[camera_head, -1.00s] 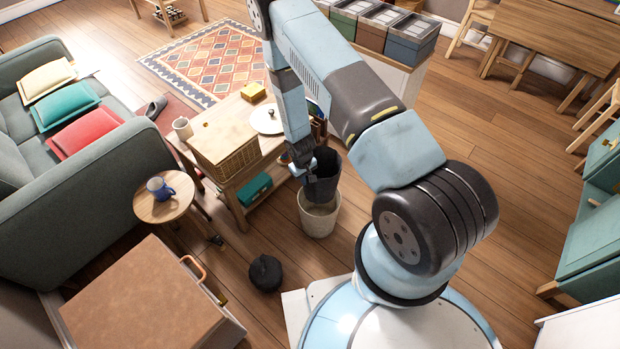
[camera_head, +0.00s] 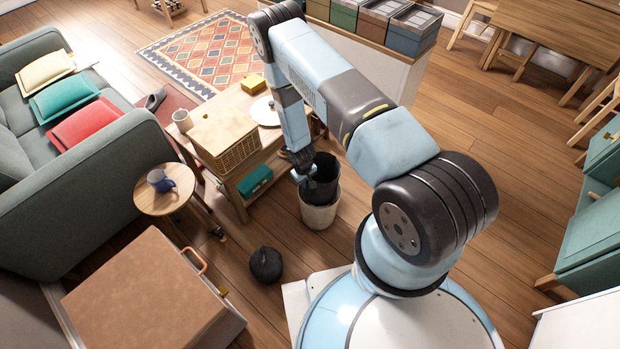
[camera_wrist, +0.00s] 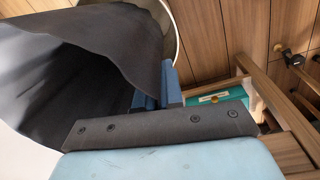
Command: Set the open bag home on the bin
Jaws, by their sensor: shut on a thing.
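The open bag (camera_head: 325,168) is dark grey, mouth up. In the head view its lower part sits within the mouth of the pale bin (camera_head: 320,215), which stands on the floor; how far down the bag reaches inside is hidden. My gripper (camera_head: 307,183) is at the bag's left side, shut on its wall. In the wrist view the bag (camera_wrist: 85,60) fills the upper left, with my gripper's blue fingers (camera_wrist: 157,98) at its edge. A curved strip of the bin's pale rim (camera_wrist: 176,40) shows behind it.
A wooden table with a wicker basket (camera_head: 228,150) stands close left of the bin; a green box (camera_head: 255,181) lies on its lower shelf. A black tied bag (camera_head: 265,264) lies on the floor.

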